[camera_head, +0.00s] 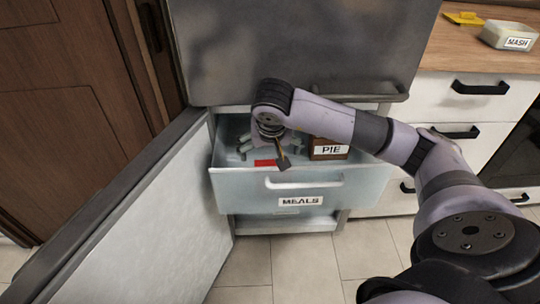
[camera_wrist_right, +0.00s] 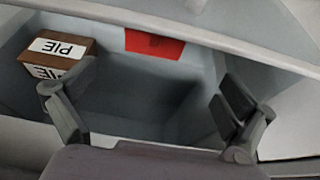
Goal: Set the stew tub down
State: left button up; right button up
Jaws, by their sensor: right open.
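No tub with a stew label can be made out in either view. My right gripper (camera_head: 272,148) reaches into the open drawer (camera_head: 235,189) marked MEALS. In the right wrist view its two fingers (camera_wrist_right: 158,95) stand wide apart, with nothing between them but the drawer's grey interior. A brown box marked PIE (camera_head: 329,149) sits in the drawer to the right of the gripper; in the right wrist view it is at the left (camera_wrist_right: 73,50). A flat red patch (camera_head: 265,163) shows in the drawer, also in the right wrist view (camera_wrist_right: 155,45). My left gripper is out of view.
The freezer door (camera_head: 150,215) stands open at the left. The upper door (camera_head: 300,50) is shut above the drawer. A pale tub marked MASH (camera_head: 508,35) and a yellow item (camera_head: 464,18) are on the wooden counter (camera_head: 445,50) at the right.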

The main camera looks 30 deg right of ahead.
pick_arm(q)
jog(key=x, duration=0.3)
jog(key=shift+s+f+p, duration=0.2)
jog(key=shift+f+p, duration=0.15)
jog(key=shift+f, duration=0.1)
pick_arm(e)
jog(key=v, duration=0.6)
